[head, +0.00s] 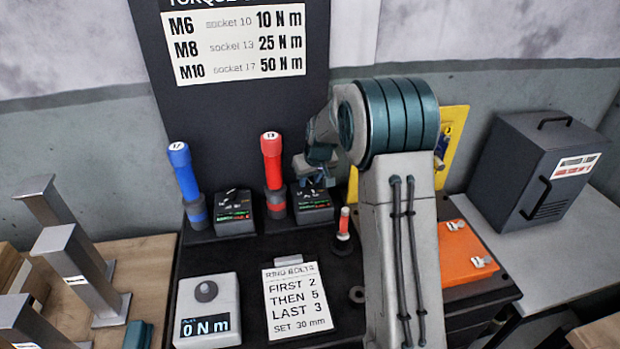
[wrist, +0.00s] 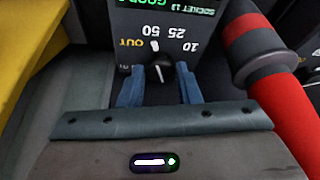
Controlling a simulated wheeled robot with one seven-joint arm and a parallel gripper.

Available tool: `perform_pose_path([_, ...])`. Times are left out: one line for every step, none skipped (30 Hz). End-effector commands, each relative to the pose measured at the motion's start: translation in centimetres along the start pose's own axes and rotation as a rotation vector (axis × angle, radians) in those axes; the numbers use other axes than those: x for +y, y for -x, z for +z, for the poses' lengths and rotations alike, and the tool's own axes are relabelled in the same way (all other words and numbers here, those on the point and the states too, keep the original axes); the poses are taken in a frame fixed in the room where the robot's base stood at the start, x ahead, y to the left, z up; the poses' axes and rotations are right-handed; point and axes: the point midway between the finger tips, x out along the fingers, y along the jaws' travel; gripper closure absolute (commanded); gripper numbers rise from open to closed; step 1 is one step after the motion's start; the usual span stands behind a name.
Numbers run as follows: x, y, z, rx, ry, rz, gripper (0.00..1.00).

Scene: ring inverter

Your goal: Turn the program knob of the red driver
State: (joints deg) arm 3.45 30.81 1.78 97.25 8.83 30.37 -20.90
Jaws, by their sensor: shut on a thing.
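The red driver (head: 272,165) stands upright with a 13 on its white cap; its red body also shows at the right of the wrist view (wrist: 285,105). Its dark control box (head: 313,205) stands just to its right, with a green display (wrist: 170,5). In the wrist view the box face appears upside down, marked 10, 25, 50 and OUT. My gripper (wrist: 160,86) has its two blue fingers shut on the small dark program knob (wrist: 159,73), one on each side. A white mark shows between the knob and the upper numbers. In the head view my wrist hides the knob.
A blue driver (head: 184,175) with its own box (head: 235,212) stands left. A torque display (head: 207,310) reads 0 Nm, beside a ring bolts card (head: 295,300). An orange case (head: 465,255) lies right.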

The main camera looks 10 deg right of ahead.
Motion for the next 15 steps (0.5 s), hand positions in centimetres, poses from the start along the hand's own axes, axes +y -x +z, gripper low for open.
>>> perform_pose_path([-0.09,0.0,-0.01,0.0,-0.006,0.003,0.92])
perform_pose_path([-0.12,-0.01,-0.01,0.0,-0.012,0.006,0.92])
perform_pose_path([-0.12,-0.02,0.0,0.0,-0.024,0.011,0.92])
perform_pose_path([-0.11,-0.02,0.0,0.0,-0.035,0.015,0.92])
perform_pose_path([-0.15,-0.03,0.0,0.0,-0.047,0.02,0.92])
perform_pose_path([-0.24,-0.04,-0.01,0.0,-0.065,0.028,0.92])
perform_pose_path([-0.22,-0.04,0.0,0.0,-0.08,0.035,0.92])
perform_pose_path([-0.24,-0.04,-0.01,0.0,-0.096,0.042,0.92])
perform_pose_path([-0.31,-0.05,-0.02,0.0,-0.119,0.052,0.92])
perform_pose_path([-0.29,-0.04,-0.02,0.0,-0.139,0.06,0.92])
perform_pose_path([-0.38,-0.05,-0.03,0.0,-0.159,0.068,0.92])
perform_pose_path([-0.36,-0.04,-0.04,0.0,-0.186,0.079,0.92])
perform_pose_path([-0.43,-0.04,-0.05,0.0,-0.205,0.088,0.92])
perform_pose_path([-0.38,-0.03,-0.05,0.0,-0.226,0.097,0.92])
perform_pose_path([-0.47,-0.04,-0.07,0.0,-0.253,0.107,0.92])
